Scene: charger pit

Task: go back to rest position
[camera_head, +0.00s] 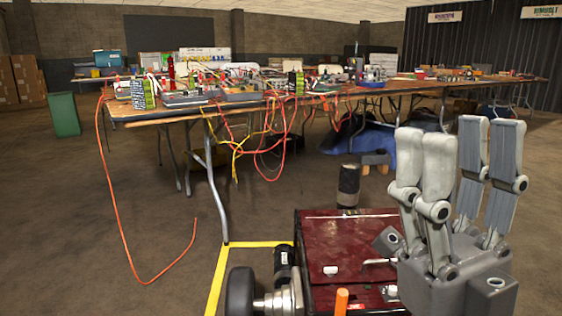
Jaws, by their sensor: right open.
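My right gripper (456,133) is at the right of the head view, close to the camera. Its grey fingers point up and stand in two groups with a clear gap between them. It is open, and nothing shows between the fingers. It appears in front of the floor and the far tables, touching none of them. My left gripper is not in view.
A long table (160,112) crowded with electronics stands ahead, with red and yellow cables (235,150) hanging off its front edge. An orange cable (120,225) trails to the floor. A green bin (65,115) stands left. The left floor is mostly clear.

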